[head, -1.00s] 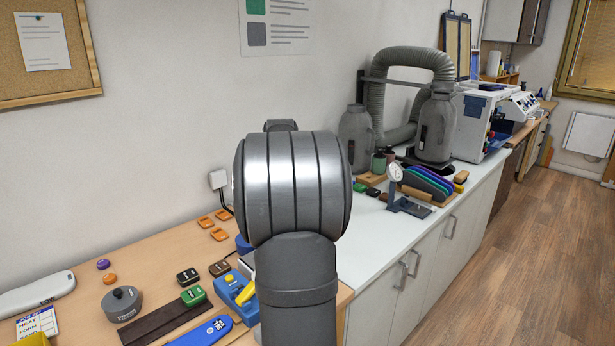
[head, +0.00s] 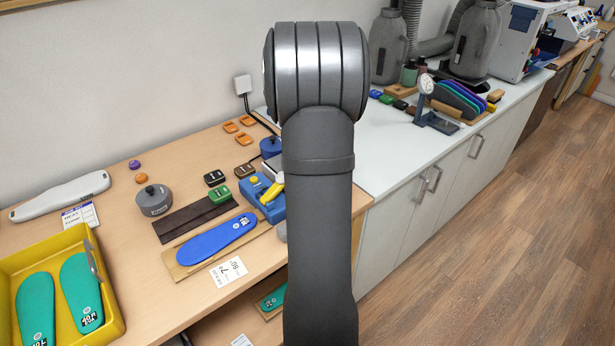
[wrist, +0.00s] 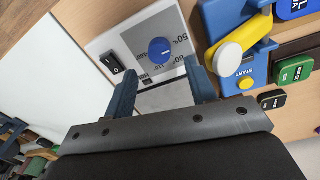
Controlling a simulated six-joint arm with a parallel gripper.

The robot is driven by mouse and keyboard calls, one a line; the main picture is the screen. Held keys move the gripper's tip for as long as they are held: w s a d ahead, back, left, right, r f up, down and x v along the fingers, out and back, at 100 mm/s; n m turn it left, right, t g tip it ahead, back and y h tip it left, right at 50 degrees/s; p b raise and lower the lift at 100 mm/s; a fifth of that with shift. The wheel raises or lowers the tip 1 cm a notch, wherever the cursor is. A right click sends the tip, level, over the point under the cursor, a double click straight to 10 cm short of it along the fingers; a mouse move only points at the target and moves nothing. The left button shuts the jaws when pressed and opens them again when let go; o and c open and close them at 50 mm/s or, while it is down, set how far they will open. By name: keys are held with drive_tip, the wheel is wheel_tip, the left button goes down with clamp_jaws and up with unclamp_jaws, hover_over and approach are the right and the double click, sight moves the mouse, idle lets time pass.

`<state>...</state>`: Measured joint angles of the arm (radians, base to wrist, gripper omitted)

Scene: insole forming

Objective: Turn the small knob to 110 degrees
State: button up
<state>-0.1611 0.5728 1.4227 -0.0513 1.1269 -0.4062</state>
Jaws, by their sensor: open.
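A black rocker switch (wrist: 112,63) is on the same panel, left of the knob. My gripper (wrist: 161,68) is open and empty. Its two blue-grey fingers point toward the panel, one on each side of the knob's line, with the knob just beyond the tips. I cannot tell how far above it they are. In the head view my arm hides the gripper and I cannot make out the knob. The knob's set angle is not readable.
A blue device (wrist: 222,18) with a yellow handle (wrist: 242,41) and a START button (wrist: 246,83) stands close to the right finger. Green (wrist: 295,70) and black blocks lie further right. In the head view, a yellow tray (head: 112,300) holds green insoles; a blue insole (head: 215,238) lies nearby.

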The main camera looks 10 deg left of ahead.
wheel_tip(320, 180, down, 5)
drive_tip(key=shift+d+r, duration=0.1)
idle(0.3)
drive_tip(key=c, duration=1)
